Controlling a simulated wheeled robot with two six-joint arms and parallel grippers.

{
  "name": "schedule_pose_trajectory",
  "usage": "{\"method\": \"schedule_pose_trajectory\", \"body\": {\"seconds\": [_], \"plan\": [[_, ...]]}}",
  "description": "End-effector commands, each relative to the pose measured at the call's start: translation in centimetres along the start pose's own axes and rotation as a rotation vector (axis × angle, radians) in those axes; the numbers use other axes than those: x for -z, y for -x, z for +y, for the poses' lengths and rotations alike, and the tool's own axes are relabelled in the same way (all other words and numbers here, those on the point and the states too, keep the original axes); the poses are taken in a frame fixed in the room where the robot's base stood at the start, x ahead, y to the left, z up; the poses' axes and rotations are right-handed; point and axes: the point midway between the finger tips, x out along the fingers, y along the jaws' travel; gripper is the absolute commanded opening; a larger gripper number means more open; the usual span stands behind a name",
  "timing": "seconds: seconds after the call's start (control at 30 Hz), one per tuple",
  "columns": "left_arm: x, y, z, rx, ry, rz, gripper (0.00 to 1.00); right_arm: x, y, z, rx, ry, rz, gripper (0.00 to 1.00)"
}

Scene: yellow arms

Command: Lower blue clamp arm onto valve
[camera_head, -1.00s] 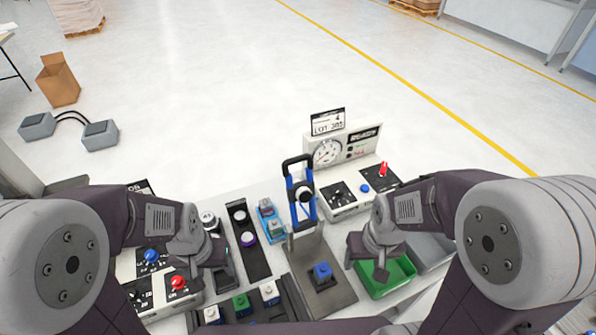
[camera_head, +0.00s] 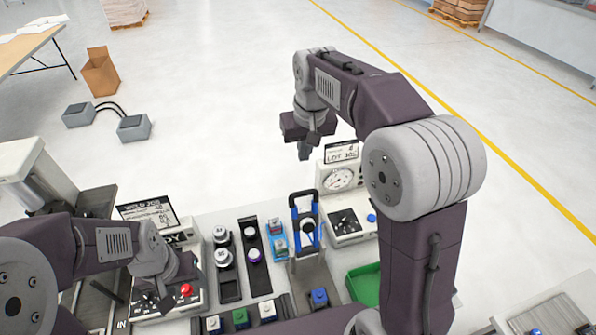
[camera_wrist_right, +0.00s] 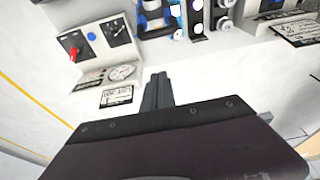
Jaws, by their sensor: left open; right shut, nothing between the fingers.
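The blue clamp arm (camera_head: 294,222) with its black handle bar stands upright at the back of a grey clamp base plate (camera_head: 309,274). A valve with a blue top (camera_head: 320,297) sits at the front of that plate, and the raised arm is clear of it. My right gripper (camera_head: 304,152) is shut and empty, raised above and behind the clamp handle, apart from it. Its closed fingers (camera_wrist_right: 157,90) show in the right wrist view, where blue clamp parts (camera_wrist_right: 152,18) are cut by the top edge. My left gripper (camera_head: 166,298) is open over the left control box.
A gauge box (camera_head: 340,180) with a label card stands right of the clamp. A green bin (camera_head: 364,284) is partly hidden by my right arm. Several valve blocks (camera_head: 240,317) sit in a front rack. Black strips with knobs (camera_head: 254,256) lie left of the clamp.

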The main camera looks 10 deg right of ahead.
Motion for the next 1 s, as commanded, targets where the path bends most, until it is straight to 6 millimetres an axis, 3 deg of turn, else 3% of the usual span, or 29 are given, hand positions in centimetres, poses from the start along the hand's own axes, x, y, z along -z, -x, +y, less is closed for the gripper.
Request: {"method": "schedule_pose_trajectory", "body": {"seconds": [0.17,0.6,0.8,1.0], "plan": [[0.0,-0.1,0.0,0.0,0.0,-0.001,0.58,-0.1,-1.3,0.0,0.0,0.0,-0.003,0.0],[0.1,1.6,0.0,0.0,0.0,-0.001,0.58,-0.1,-10.4,0.1,0.0,-0.001,-0.004,0.0],[0.3,2.7,0.1,0.0,0.0,0.0,0.58,-3.0,-8.9,0.0,0.0,-0.001,0.001,0.0],[0.3,2.8,0.1,0.0,0.0,-0.001,0.58,-3.9,-8.8,0.0,0.0,-0.001,0.001,0.0]]}}
